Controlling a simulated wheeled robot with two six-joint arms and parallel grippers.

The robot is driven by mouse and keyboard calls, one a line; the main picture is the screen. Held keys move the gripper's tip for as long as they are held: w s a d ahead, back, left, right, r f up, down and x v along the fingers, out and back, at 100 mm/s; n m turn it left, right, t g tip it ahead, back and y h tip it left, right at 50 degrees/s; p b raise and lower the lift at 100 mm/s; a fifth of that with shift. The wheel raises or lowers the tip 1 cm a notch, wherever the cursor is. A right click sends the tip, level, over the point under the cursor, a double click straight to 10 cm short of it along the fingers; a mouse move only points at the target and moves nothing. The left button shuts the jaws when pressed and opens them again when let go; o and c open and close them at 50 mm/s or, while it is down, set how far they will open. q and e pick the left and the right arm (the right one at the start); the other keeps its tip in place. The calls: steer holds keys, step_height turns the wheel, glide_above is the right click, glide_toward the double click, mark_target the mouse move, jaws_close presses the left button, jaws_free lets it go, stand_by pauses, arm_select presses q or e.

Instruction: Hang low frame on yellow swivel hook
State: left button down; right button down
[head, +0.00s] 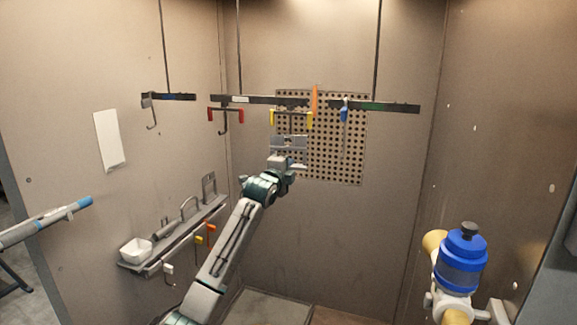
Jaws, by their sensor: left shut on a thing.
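The yellow swivel hook (291,121) hangs from the long dark bar on the back wall side, right of a red hook. My left gripper (286,161) is raised in the middle of the head view, just below the yellow hook. It is shut on a small grey frame (289,142), which I take for the low frame. The frame shows just under the yellow hook, in front of the perforated panel. I cannot tell whether frame and hook touch. The fingertips are small and partly hidden by the wrist. My right gripper is not in view.
The long bar (390,106) also carries a red hook (225,116), an orange piece (315,98) and a blue hook (344,114). A shorter bar (180,97) hangs left.

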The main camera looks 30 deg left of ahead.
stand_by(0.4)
arm_select(q)
steer(key=c, duration=1.4)
jaws_free()
steer(key=shift+r, duration=0.1)
steer(key=shift+s+d+f+b, duration=0.1)
steer(key=shift+s+f+b, duration=0.1)
steer(key=shift+s+b, duration=0.25)
steer(key=s+d+b, duration=0.2)
steer(key=s+b, duration=0.1)
steer(key=s, duration=0.6)
steer(key=shift+s+r, duration=0.15)
steer(key=shift+s, duration=0.25)
